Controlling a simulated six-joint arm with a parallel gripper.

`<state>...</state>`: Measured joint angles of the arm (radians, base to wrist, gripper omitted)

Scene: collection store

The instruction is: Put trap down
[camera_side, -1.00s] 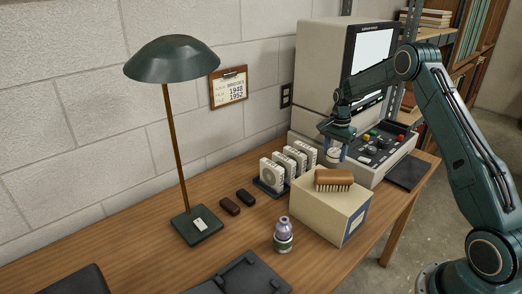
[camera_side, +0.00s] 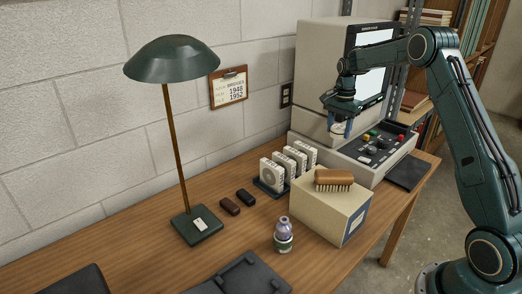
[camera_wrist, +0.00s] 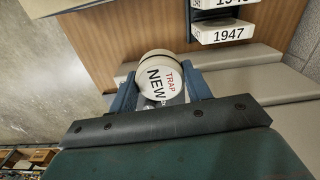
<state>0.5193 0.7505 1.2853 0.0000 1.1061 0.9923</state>
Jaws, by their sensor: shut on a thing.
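The trap is a small round cream-white tin (camera_wrist: 158,72) with "TRAP NEW" on its lid, seen close up in the wrist view. My gripper (camera_side: 341,130) is shut on it, with one blue finger on each side. In the side view the gripper points down in the air, in front of the microfilm reader (camera_side: 312,78) and above the back of the cardboard box (camera_side: 312,208). The trap is small there and partly hidden between the fingers.
A wooden brush (camera_side: 334,177) lies on the box. Several white reel cartons (camera_side: 284,168) stand in a dark rack left of it. A bottle (camera_side: 283,238), two dark small cases (camera_side: 230,206) and a green lamp (camera_side: 196,226) stand on the table. Bare wood shows around these.

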